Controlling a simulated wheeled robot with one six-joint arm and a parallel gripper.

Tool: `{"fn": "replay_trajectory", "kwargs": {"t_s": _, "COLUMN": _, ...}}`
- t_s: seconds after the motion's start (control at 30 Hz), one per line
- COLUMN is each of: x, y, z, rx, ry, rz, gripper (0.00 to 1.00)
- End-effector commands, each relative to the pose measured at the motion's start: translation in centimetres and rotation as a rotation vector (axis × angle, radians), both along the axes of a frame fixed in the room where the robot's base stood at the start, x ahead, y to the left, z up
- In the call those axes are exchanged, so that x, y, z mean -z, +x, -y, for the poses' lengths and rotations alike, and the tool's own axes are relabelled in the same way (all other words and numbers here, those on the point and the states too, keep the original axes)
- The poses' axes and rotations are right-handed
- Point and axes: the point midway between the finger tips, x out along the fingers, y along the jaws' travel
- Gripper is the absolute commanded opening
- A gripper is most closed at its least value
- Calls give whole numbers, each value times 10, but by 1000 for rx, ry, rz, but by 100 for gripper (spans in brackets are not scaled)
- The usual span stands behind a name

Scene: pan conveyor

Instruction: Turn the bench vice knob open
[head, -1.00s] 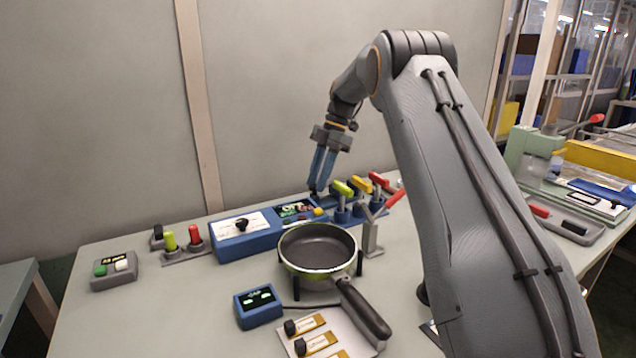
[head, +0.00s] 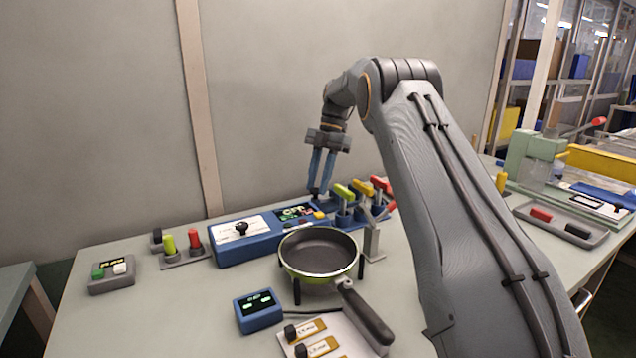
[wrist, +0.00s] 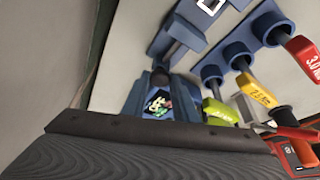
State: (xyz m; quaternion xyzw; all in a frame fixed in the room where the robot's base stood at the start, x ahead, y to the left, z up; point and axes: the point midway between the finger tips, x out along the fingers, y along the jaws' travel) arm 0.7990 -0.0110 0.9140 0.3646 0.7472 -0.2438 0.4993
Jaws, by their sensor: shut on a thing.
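The small blue bench vice (wrist: 181,32) shows in the wrist view with a dark rod running from it toward a dark round knob (wrist: 160,76). My gripper (wrist: 160,84) has its two blue fingers on either side of this knob and is shut on it. In the head view my gripper (head: 318,191) points down at the back of the bench, behind the blue display box. There the fingertips and the box hide most of the vice, and the knob is too small to make out clearly.
The blue box (head: 245,239) with a lit display is in front. A pan (head: 318,275) rests on a stand nearer. The bench's left front is clear.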

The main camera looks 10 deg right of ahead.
Motion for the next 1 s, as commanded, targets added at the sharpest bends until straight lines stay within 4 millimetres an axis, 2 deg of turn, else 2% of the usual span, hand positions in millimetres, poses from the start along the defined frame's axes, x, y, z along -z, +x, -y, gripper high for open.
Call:
{"fn": "replay_trajectory", "kwargs": {"t_s": 0.03, "x": 1, "y": 0, "z": 1, "rx": 1, "ry": -2, "rz": -2, "gripper": 4}}
{"fn": "replay_trajectory", "kwargs": {"t_s": 0.07, "x": 1, "y": 0, "z": 1, "rx": 1, "ry": -2, "rz": -2, "gripper": 28}}
{"fn": "replay_trajectory", "kwargs": {"t_s": 0.17, "x": 1, "y": 0, "z": 1, "rx": 1, "ry": -1, "rz": -1, "gripper": 45}}
{"fn": "replay_trajectory", "kwargs": {"t_s": 0.57, "x": -5, "y": 2, "z": 2, "rx": 1, "ry": 0, "rz": 1, "gripper": 45}}
{"fn": "replay_trajectory", "kwargs": {"t_s": 1.0, "x": -56, "y": 16, "z": 20, "rx": 2, "ry": -1, "rz": 1, "gripper": 45}}
